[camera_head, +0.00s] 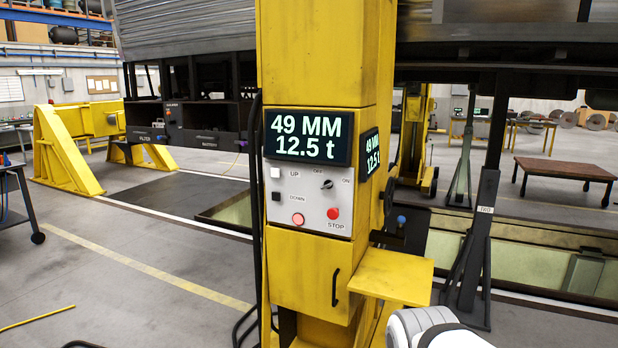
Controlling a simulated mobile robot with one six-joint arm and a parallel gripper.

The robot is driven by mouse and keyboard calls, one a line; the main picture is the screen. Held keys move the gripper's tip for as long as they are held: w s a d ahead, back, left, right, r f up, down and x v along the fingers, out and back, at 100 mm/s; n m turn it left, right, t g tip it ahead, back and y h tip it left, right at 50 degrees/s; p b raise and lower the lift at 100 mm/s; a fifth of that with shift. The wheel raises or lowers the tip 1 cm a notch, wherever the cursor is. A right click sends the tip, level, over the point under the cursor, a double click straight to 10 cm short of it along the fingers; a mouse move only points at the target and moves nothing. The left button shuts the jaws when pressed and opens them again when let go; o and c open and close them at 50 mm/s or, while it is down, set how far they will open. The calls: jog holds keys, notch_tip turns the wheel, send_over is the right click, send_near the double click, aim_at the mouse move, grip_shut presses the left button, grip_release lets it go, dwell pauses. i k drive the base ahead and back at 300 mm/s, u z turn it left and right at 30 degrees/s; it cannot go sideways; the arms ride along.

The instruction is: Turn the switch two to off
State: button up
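A yellow lifting column (318,55) stands in the middle with a grey control panel (308,220) on its front. A small black rotary switch (327,185) sits at the panel's upper right, between the labels OFF and ON. Its pointer seems to lean to the upper right, but it is too small to be sure. No number two shows on it. A white-grey part of my arm (428,328) shows at the bottom edge, below and right of the panel. My gripper is not in view.
The panel also has a white UP button (275,172), black DOWN button (276,197), pinkish lit button (298,219) and red STOP button (333,213). A display (308,137) reads 49 MM, 12.5 t. A yellow shelf (392,276) juts out lower right. Floor at left is mostly clear.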

aim_at(327, 184)
jog(key=z, duration=0.1)
jog(key=i, duration=1.35)
jog(key=z, duration=0.15)
